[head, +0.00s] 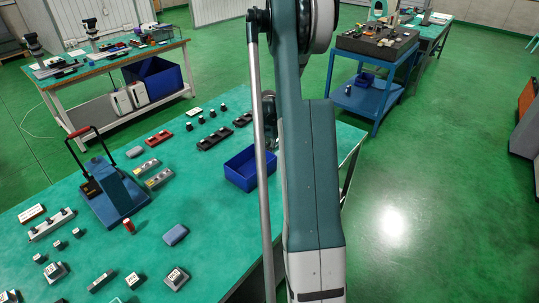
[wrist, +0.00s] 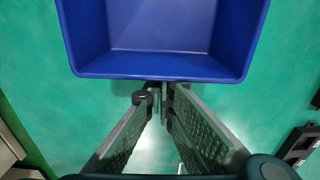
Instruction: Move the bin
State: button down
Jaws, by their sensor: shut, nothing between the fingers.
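The blue bin (head: 240,171) is an open, empty box standing on the green tabletop near the table's right edge. My arm hides part of its right side in the head view. In the wrist view the bin (wrist: 155,66) fills the upper middle, with its near rim just beyond my fingertips. My gripper (wrist: 158,92) is shut with nothing between its fingers. Its tips point at the middle of the near rim; I cannot tell whether they touch it. My gripper does not show in the head view.
The green table (head: 210,235) also holds a blue stand with a red handle (head: 113,192), dark blocks (head: 215,138) left of the bin and several small parts. A blue cart (head: 360,98) and a workbench (head: 110,62) stand behind on open floor.

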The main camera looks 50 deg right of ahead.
aim_at(247, 177)
jog(key=a+b, duration=0.2)
jog(key=a, duration=1.8)
jog(key=shift+a, duration=0.1)
jog(key=shift+d, duration=0.65)
jog(key=d, duration=0.3)
jog(key=shift+r+b, duration=0.2)
jog(key=shift+b, duration=0.1)
notch_tip(247, 177, up, 10)
jog(key=p, duration=0.2)
jog(key=shift+a+f, duration=0.15)
jog(key=shift+f, duration=0.05)
jog(key=shift+a, duration=0.1)
